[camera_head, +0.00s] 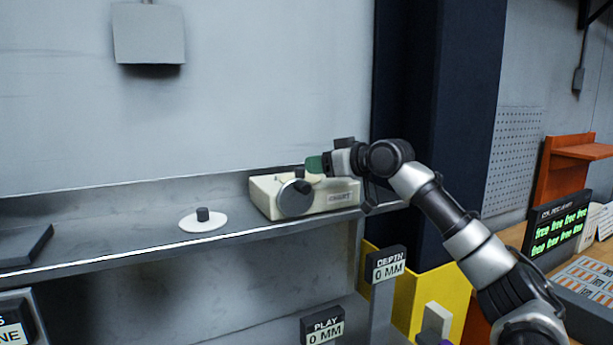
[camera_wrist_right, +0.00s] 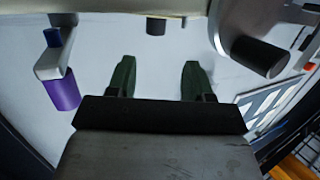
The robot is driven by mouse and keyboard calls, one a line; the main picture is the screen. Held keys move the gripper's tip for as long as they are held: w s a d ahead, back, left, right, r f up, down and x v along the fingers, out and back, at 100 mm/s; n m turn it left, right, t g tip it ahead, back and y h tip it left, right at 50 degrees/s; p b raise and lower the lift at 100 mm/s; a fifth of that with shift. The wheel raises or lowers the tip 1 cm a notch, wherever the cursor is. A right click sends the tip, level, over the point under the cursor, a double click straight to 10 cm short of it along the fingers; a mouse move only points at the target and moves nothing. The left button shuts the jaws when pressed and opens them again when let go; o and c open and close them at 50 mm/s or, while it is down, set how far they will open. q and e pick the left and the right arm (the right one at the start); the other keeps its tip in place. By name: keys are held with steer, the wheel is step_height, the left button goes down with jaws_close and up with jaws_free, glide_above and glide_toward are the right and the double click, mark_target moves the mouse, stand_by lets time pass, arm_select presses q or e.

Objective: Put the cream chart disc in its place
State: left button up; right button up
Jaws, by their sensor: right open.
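The cream chart disc (camera_head: 204,224) lies flat on the grey shelf, left of the cream box; a short black knob stands up from its middle. The cream box (camera_head: 332,200) has a label on its front that I read only in part, and a round grey disc (camera_head: 295,199) with a dark knob at its left front. My right gripper (camera_head: 312,165) is over the box, to the right of the chart disc and well apart from it. In the right wrist view its green fingers (camera_wrist_right: 157,75) are spread with nothing between them. My left gripper is not in view.
The shelf (camera_head: 130,240) has bare room around the disc; a dark flat plate (camera_head: 22,244) lies at its left end. Signs reading DEPTH (camera_head: 387,264) and PLAY (camera_head: 322,326) stand below. A purple cylinder (camera_wrist_right: 61,93) shows in the right wrist view.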

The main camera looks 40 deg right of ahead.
steer(key=b+v, duration=0.2)
steer(key=v, duration=0.4)
steer(key=shift+b, duration=0.4)
steer(key=shift+s+d, duration=0.1)
steer(key=shift+d, duration=0.1)
